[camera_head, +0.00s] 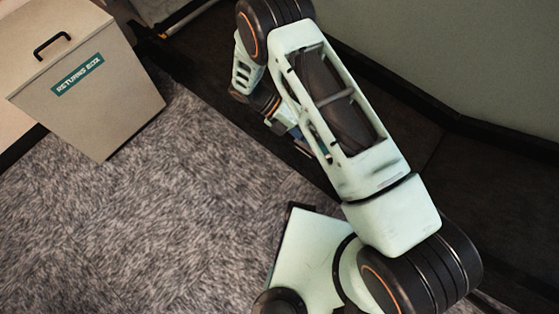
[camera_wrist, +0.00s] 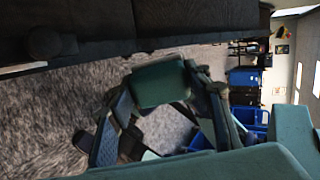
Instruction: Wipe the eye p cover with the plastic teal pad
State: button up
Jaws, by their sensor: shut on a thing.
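In the wrist view my gripper (camera_wrist: 161,90) is shut on the plastic teal pad (camera_wrist: 158,83), a dark teal block held between the two fingertips. The pad hangs in the air with carpet behind it, apart from any surface that I can make out. In the head view my arm reaches up and bends over at the top left; the gripper end is mostly hidden behind the arm links, and the pad cannot be made out clearly there. I cannot identify the eye p cover in either view.
A beige box labelled "RETURNS BOX" (camera_head: 95,85) with a black handle stands at the upper left. Grey carpet (camera_head: 130,220) is open below it. A dark ledge runs beside a grey-green panel (camera_head: 430,50). The wrist view shows blue bins (camera_wrist: 243,77) at the right.

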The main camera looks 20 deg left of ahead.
jog(key=s+a+f+n+t+y+b, duration=0.1)
jog(key=a+f+n+t+y+b, duration=0.4)
jog(key=a+f+n+t+b, duration=1.1)
jog(key=w+d+r+t+p, duration=0.1)
jog(key=w+d+t+p, duration=0.1)
jog(key=w+d+p, duration=0.2)
jog(key=shift+w+d+r+m, duration=0.25)
jog(key=shift+w+d+m, duration=0.15)
jog(key=shift+w+d, duration=0.4)
jog(key=shift+x, duration=0.85)
jog(key=shift+d, duration=0.1)
jog(key=shift+s+d+p, duration=1.3)
jog(key=shift+d, duration=1.9)
jog(key=w+a+b, duration=0.2)
jog(key=a+b, duration=0.1)
jog(key=a, duration=0.3)
jog(key=shift+w+a, duration=0.3)
